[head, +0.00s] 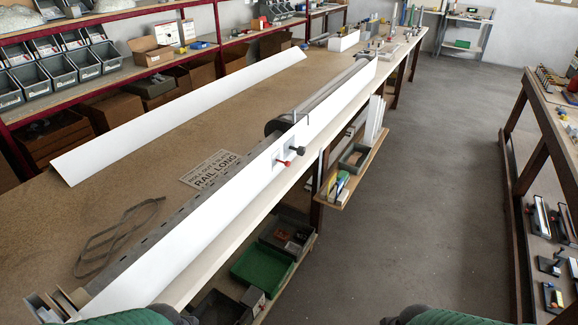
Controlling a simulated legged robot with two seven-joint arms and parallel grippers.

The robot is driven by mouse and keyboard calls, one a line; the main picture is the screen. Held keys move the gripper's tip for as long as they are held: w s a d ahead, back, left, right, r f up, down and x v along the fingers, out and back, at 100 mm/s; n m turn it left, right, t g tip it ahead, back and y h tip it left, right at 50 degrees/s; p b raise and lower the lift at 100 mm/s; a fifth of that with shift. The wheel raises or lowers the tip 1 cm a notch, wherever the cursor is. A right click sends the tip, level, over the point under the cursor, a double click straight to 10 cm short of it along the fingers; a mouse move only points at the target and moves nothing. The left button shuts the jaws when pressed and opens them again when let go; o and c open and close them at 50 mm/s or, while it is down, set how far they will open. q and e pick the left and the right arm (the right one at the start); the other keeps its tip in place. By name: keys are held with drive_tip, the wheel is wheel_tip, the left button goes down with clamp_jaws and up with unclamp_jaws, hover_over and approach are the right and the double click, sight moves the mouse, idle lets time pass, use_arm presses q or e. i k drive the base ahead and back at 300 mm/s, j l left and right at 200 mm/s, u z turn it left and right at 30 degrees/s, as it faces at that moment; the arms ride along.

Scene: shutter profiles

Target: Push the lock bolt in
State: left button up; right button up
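A white plate (286,157) sits on the long white rail (225,212) at the near edge of the workbench. Two small knobbed pins stick out from this plate: a red-tipped one (283,163) on the left and a black-tipped one (297,151) on the right. I cannot tell which is the lock bolt, or how far either is pushed in. A thin metal rod (294,117) stands just above the plate. Neither of my grippers is in view; only green parts of my own body show at the bottom edge.
A dark roller (320,108) lies behind the rail. Shelves with a green tray (262,268) hang below. The grey floor to the right is clear.

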sight(287, 164)
drive_tip(key=i+l, duration=0.25)
drive_tip(key=i, duration=0.2)
drive_tip(key=i+l+z, duration=0.15)
drive_tip(key=i, duration=0.35)
drive_tip(key=i+l, duration=0.3)
drive_tip(key=i, duration=0.2)
drive_tip(key=i+l+z, duration=0.1)
drive_tip(key=i, duration=0.35)
